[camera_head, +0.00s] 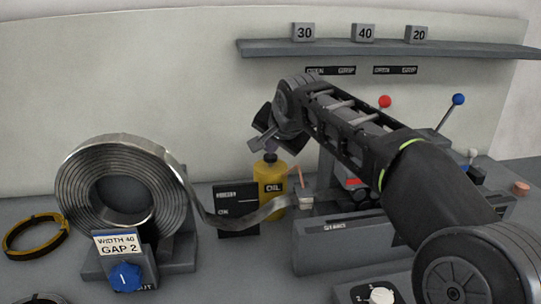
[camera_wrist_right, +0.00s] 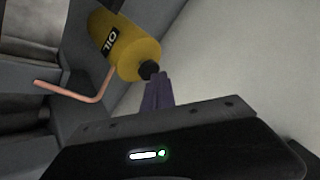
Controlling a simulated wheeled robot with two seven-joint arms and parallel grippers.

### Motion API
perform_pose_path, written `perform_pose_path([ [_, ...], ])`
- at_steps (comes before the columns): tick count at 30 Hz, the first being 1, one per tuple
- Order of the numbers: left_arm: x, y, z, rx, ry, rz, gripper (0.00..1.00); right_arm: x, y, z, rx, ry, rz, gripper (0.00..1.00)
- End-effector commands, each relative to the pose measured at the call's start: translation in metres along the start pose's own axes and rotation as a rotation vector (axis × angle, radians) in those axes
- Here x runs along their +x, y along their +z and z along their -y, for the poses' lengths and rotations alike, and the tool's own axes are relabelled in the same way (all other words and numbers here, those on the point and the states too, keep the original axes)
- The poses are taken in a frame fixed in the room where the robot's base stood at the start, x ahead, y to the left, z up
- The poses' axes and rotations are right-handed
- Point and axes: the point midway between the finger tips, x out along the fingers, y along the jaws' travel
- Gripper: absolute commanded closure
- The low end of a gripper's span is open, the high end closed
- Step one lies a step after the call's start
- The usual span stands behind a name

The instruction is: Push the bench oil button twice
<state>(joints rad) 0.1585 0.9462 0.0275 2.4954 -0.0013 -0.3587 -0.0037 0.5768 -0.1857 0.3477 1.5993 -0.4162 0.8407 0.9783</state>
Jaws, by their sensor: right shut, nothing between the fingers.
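The yellow oil bottle (camera_head: 272,180) with a black "OIL" label stands on the bench, right of the dark box. Its dark button (camera_head: 270,157) is on top. In the right wrist view the bottle (camera_wrist_right: 128,50) appears tilted, with its black button (camera_wrist_right: 149,70) close to my fingertips. My right gripper (camera_head: 264,143) is shut and empty, just above the button. The fingertips (camera_wrist_right: 157,88) look next to or touching the button; I cannot tell which. My left gripper is not in view.
A copper-coloured spout (camera_wrist_right: 95,97) juts from the bottle. A dark box (camera_head: 230,215) stands left of the bottle. A shelf (camera_head: 400,48) with numbered blocks hangs above.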

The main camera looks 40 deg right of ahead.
Motion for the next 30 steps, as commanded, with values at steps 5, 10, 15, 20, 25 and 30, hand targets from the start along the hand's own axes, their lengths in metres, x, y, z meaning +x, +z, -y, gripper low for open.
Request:
perform_pose_path([
  [5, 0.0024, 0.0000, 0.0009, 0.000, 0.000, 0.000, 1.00, 0.0025, 0.0021, -0.0019, 0.000, 0.001, 0.002, 1.00],
  [10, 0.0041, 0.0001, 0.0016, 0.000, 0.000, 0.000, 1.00, 0.0040, 0.0033, -0.0030, 0.000, 0.002, 0.002, 1.00],
  [15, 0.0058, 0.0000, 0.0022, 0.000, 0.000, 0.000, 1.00, 0.0056, 0.0045, -0.0042, 0.000, 0.002, 0.003, 1.00],
  [20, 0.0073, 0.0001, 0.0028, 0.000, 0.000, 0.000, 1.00, 0.0071, 0.0057, -0.0053, 0.000, 0.002, 0.003, 1.00],
  [25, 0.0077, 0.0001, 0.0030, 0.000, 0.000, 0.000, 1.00, 0.0076, 0.0061, -0.0056, 0.000, 0.003, 0.003, 1.00],
  [30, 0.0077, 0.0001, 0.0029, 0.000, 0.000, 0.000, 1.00, 0.0077, 0.0062, -0.0058, 0.000, 0.003, 0.004, 1.00],
])
